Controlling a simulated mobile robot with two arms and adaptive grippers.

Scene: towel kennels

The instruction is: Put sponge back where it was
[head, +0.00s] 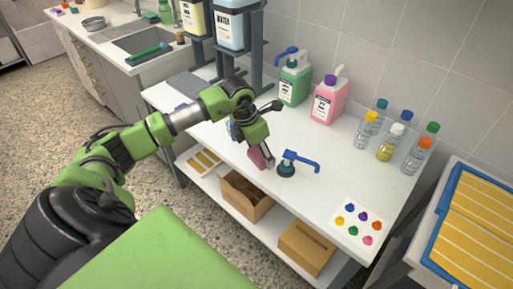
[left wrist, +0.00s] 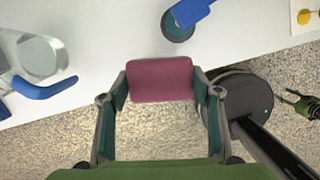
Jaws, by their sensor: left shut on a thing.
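The sponge is a dark pink block (left wrist: 160,79), held level between the two fingers of my left gripper (left wrist: 160,88) in the left wrist view. In the head view the sponge (head: 262,158) shows below the left gripper, near the front edge of the white table (head: 215,142). My left gripper is shut on it. In the left wrist view the sponge overlaps the table's edge, with floor beyond; I cannot tell its height.
A blue-handled pump top (head: 290,165) stands close to the sponge. Green (head: 294,85) and pink (head: 328,103) jugs and several small bottles stand at the back. A colour-dot card (head: 357,222) lies front right. Cardboard boxes (head: 246,200) are on the lower shelf. The table's middle right is clear.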

